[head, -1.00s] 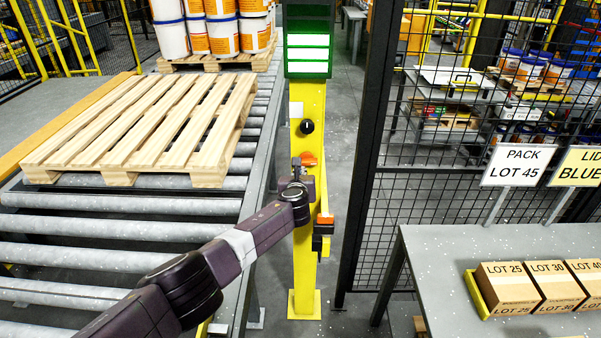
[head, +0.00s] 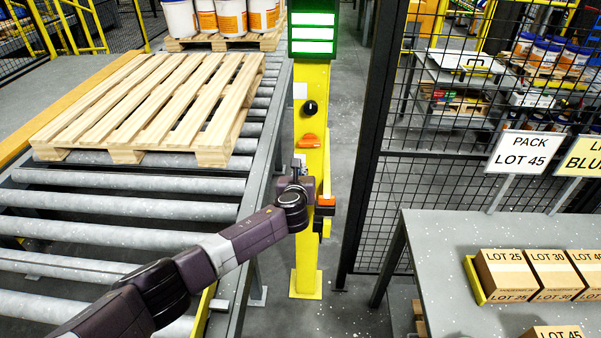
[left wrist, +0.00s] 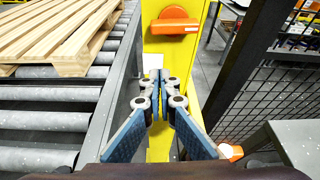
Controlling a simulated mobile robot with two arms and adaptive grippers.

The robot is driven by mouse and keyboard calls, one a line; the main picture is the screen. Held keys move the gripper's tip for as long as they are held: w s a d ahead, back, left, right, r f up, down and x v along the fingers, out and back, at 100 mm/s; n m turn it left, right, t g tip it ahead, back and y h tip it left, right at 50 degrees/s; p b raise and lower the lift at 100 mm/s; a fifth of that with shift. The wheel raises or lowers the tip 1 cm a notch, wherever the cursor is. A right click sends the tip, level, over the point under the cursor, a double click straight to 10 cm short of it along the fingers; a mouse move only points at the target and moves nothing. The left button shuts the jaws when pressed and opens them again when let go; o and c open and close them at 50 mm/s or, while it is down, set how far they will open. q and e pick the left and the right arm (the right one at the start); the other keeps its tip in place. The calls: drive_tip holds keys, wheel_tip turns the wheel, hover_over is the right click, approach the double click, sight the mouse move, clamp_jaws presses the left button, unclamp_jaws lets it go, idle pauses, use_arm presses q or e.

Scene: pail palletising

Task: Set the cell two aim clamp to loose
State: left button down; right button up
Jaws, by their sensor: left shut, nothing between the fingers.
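A yellow post (head: 308,255) stands beside the conveyor. It carries a black knob (head: 310,108), an orange lever (head: 309,141) below it, and a lower orange-topped black part (head: 325,201) on its right side. The frames do not show which part is the aim clamp. The orange lever lies roughly level in the left wrist view (left wrist: 175,22). My left gripper (head: 297,165) is in front of the post, just below the orange lever and apart from it. Its blue fingers (left wrist: 160,76) are shut and empty. My right gripper is not in view.
A wooden pallet (head: 150,100) lies on the roller conveyor (head: 120,207) at left. A green-lit stack light (head: 313,32) tops the post. A black mesh fence (head: 430,215) stands right of it. A grey table (head: 440,255) with lot boxes (head: 505,270) is at right.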

use_arm(q)
drive_tip(key=shift+v, duration=2.1)
drive_tip(key=shift+d, duration=0.2)
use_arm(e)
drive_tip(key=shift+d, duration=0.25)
